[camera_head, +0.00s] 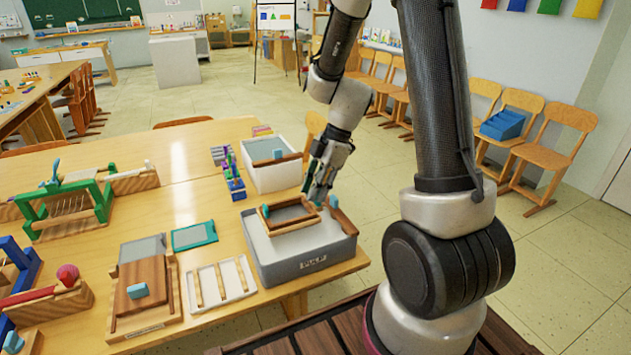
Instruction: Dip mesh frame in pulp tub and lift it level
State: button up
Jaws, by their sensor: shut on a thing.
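The grey pulp tub (306,265) stands near the table's right edge, with pale pulp inside. The mesh frame (292,227), a small wooden rectangle around a grey screen, is within the tub's outline, close to the pulp. I cannot tell whether its underside touches the pulp. My gripper (318,197) reaches down from behind and is shut at the frame's far right edge. The exact grip is partly hidden by the fingers.
A white bin (273,178) with a wooden bar stands behind the tub. A white slatted rack (220,285), a wooden press board (145,290) and a green-edged screen (194,236) lie to the left. A brown piece (343,222) sits at the tub's right rim.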

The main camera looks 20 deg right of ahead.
jog(key=shift+f, duration=3.95)
jog(key=shift+r, duration=0.15)
jog(key=shift+r, duration=3.35)
jog(key=shift+r, duration=2.5)
